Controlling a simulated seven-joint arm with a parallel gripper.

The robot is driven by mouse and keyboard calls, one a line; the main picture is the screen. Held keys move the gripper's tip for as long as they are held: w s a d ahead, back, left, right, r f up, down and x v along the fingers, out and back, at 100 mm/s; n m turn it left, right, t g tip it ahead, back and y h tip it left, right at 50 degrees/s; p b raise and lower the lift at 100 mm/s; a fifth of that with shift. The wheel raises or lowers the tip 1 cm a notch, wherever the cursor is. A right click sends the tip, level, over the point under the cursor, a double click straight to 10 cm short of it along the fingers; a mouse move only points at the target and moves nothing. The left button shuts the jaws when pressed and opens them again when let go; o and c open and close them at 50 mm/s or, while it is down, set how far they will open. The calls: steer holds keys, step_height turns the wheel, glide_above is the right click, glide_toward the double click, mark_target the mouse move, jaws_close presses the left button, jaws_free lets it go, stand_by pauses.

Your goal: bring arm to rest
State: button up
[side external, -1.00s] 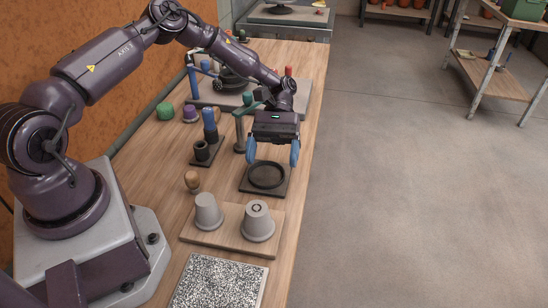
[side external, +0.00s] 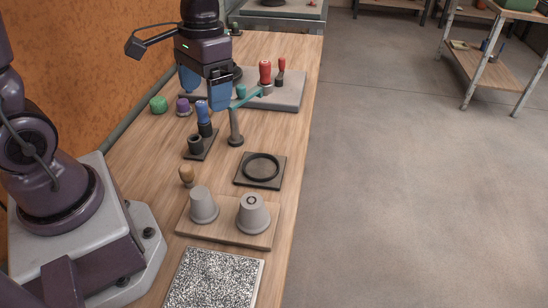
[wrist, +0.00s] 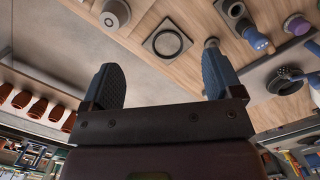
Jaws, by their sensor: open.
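My gripper (side external: 204,88) is open and empty, raised above the far part of the bench in the side view. Its two blue fingers stand apart, and the wrist view shows them (wrist: 163,85) with nothing between them. The wooden bench (side external: 228,165) lies below. A dark square plate with a black ring (side external: 261,168) sits at its right side, empty in the middle; the ring also shows in the wrist view (wrist: 167,43). Two grey cups stand upside down on a wooden board (side external: 229,233), one (side external: 203,205) plain and one (side external: 252,213) with a ring mark on top.
A blue-handled tool (side external: 203,118) stands by a dark holder, with green (side external: 158,104) and purple (side external: 184,106) knobs to the left. A grey slab (side external: 288,92) holds red-handled tools. A speckled slab (side external: 214,280) lies in front.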

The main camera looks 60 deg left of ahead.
steer(key=s+d+r+m+t, duration=0.1)
steer(key=s+r+t, duration=0.5)
steer(key=r, duration=0.3)
steer(key=shift+s+d+r+t, duration=0.25)
steer(key=shift+s+r+t, duration=0.05)
steer(key=shift+s, duration=0.45)
